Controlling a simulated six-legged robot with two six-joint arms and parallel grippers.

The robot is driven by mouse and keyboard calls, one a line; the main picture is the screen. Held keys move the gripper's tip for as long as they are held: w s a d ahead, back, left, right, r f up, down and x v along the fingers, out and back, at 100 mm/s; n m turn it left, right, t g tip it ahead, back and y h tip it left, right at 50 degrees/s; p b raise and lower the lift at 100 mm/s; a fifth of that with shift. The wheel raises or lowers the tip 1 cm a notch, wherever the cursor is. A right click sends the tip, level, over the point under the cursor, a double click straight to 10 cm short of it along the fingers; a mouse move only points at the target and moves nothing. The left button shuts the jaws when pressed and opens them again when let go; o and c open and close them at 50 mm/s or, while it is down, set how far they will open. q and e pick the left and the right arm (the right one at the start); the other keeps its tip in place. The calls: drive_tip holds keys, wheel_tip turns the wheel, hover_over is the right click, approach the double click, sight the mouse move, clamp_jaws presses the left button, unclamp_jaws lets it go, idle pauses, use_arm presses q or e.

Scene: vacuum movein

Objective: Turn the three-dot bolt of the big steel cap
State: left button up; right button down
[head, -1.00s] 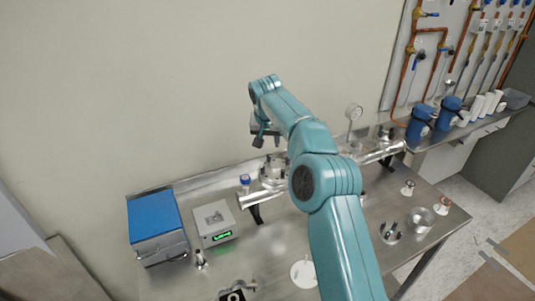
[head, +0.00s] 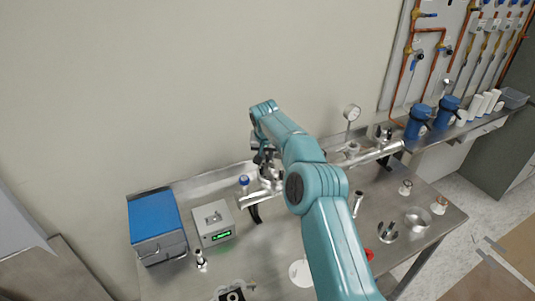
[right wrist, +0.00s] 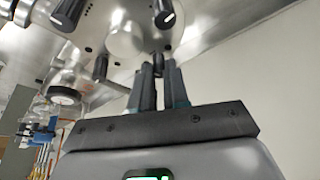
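The big steel cap (right wrist: 125,40) shows in the right wrist view as a shiny disc with several black bolts around it. One bolt (right wrist: 166,14) carries a white mark; I cannot make out dots on any bolt. My right gripper (right wrist: 158,68) points at the cap's near rim. Its fingers are close together, one on each side of a small dark bolt (right wrist: 157,61), and look shut on it; its dots are hidden. In the head view my right gripper (head: 265,160) is low over the end of the steel tube, and the cap is mostly hidden there. My left gripper is not in view.
A steel tube (head: 375,156) runs along the bench with a round gauge (head: 352,112) above it. A grey box with a green display (head: 213,222) and a blue-lidded box (head: 155,218) stand at left. Small metal fittings (head: 405,188) stand at right. The wall is behind.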

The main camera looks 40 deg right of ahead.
drive_tip(key=shift+a+r+m+p, duration=0.1)
drive_tip(key=shift+r+m+p, duration=0.2)
drive_tip(key=shift+p, duration=0.3)
drive_tip(key=shift+f+m+g+p, duration=0.2)
drive_tip(key=shift+m+g+p, duration=0.1)
drive_tip(key=shift+m+p, duration=0.15)
drive_tip(key=c, duration=1.1)
unclamp_jaws()
